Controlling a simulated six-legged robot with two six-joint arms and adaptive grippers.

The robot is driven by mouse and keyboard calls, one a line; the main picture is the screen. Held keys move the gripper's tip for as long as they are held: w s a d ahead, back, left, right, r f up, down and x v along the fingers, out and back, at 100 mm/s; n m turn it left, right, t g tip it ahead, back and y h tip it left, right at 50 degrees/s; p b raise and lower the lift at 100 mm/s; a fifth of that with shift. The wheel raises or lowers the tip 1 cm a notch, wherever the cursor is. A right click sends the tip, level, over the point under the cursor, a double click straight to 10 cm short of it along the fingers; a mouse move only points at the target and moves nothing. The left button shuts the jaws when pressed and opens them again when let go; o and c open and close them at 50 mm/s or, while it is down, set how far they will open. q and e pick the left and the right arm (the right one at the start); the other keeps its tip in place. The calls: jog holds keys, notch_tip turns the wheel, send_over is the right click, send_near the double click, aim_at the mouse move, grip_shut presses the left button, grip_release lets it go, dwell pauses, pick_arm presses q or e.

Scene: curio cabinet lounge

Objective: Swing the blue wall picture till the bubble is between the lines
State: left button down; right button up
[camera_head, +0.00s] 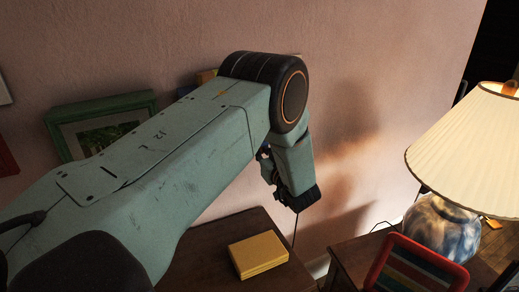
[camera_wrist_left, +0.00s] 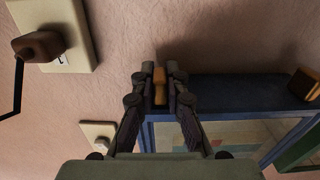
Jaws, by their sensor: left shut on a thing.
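The blue wall picture (camera_wrist_left: 235,90) shows in the left wrist view, its thick blue top edge running right from the fingers and its pale, multicoloured face below. My left gripper (camera_wrist_left: 158,78) is shut on a small yellow-brown wooden piece (camera_wrist_left: 160,86) at the left end of that edge. In the head view my left arm hides the blue picture, and only part of the dark gripper (camera_head: 272,172) shows beyond the wrist. I cannot see a bubble or its lines in either view. My right gripper is not in view.
A green-framed picture (camera_head: 100,106) hangs left of my arm. A yellow box (camera_head: 258,255) lies on the dark table below. A lamp (camera_head: 470,135) and red-framed striped picture (camera_head: 415,270) stand at right. A wall plate (camera_wrist_left: 75,45) with a brown knob is near the gripper.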

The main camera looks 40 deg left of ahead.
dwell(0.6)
pick_arm(q)
jog(key=shift+s+f, duration=0.1)
jog(key=shift+s, duration=0.05)
jog(key=c, duration=1.4)
grip_release()
jog(key=shift+o, duration=0.2)
jog(key=v, duration=1.2)
